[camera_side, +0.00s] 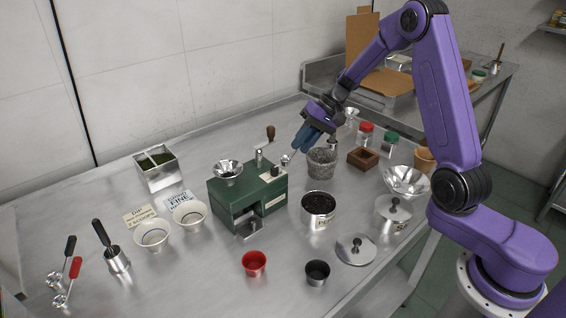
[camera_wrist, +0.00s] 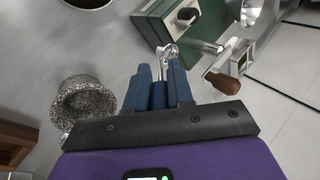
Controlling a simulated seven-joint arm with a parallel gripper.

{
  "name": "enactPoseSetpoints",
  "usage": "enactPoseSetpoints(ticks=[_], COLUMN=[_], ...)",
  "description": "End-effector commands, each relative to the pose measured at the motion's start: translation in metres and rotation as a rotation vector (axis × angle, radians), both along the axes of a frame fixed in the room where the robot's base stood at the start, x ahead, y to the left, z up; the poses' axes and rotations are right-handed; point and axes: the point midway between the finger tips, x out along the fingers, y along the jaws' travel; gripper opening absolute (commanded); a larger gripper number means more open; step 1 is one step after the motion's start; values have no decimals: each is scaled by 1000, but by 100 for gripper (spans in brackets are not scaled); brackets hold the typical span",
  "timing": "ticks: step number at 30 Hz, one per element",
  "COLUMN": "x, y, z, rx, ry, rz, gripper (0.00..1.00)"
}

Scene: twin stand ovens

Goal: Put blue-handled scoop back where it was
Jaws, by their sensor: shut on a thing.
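My gripper (camera_side: 308,140) is shut on the blue handle of the scoop (camera_wrist: 159,95), seen between the blue fingers (camera_wrist: 158,82) in the wrist view. The scoop's small metal bowl (camera_side: 285,160) points away from the fingers. It hangs in the air between the green grinder (camera_side: 245,205) and the grey stone mortar (camera_side: 322,163) in the side view. A black-handled scoop (camera_side: 69,250) and a red-handled scoop (camera_side: 75,268) lie at the left of the table. The fingers hide part of the blue handle.
The grinder's crank (camera_side: 270,133) stands up close to my gripper. A metal pot of dark grounds (camera_side: 318,210), a wooden box (camera_side: 363,158) and lidded jars (camera_side: 366,133) are nearby. White bowls (camera_side: 152,236) and a metal bin (camera_side: 155,168) stand left.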

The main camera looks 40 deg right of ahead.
Motion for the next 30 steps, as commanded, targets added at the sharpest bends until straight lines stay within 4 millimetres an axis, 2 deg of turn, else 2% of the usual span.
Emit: enactPoseSetpoints(ticks=[6,15,23,30], x=[39,71,82,84], y=[0,-1,-1,-1], z=[-21,-61,-73,-102], rx=[2,1,1,1], ry=[2,2,0,2], rz=[1,1,1,1], gripper=[0,0,0,0])
